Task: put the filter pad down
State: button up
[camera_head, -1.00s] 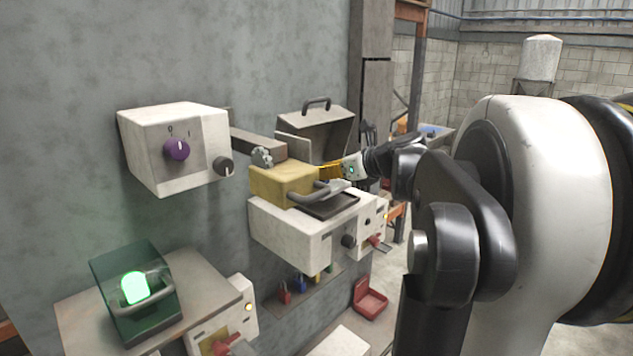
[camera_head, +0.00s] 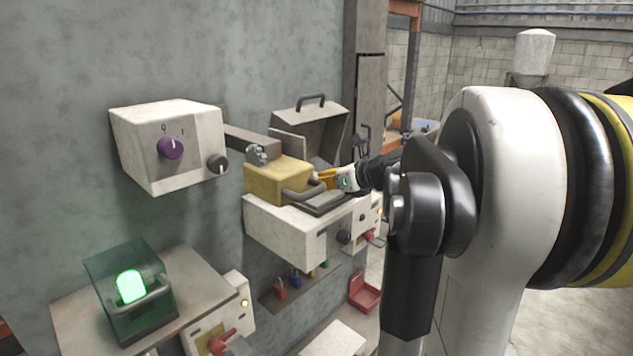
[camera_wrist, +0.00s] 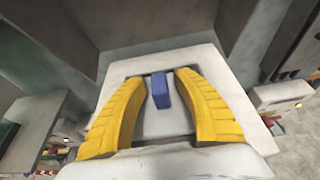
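A small blue block (camera_wrist: 160,90), likely the filter pad, lies on a pale surface (camera_wrist: 165,122) in the wrist view. My gripper (camera_wrist: 160,78) has its two yellow fingers spread, one on each side of the block, with a gap showing on the right and a narrow one on the left. In the head view my gripper (camera_head: 325,178) is low over the white wall unit (camera_head: 290,230), right of the yellow block-shaped part (camera_head: 278,182) with a grey handle. The pad cannot be made out in the head view.
An open grey hood (camera_head: 312,130) stands behind my gripper. A white box with a purple knob (camera_head: 170,148) is on the wall at left. A green-lit case (camera_head: 130,287) sits on a shelf below. Coloured padlocks (camera_head: 294,278) and a red tray (camera_head: 364,292) are lower down.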

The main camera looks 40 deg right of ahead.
jog(key=shift+s+r, duration=0.1)
jog(key=shift+r, duration=0.1)
jog(key=b+v, duration=0.2)
jog(key=v, duration=0.9)
jog(key=shift+s, duration=0.4)
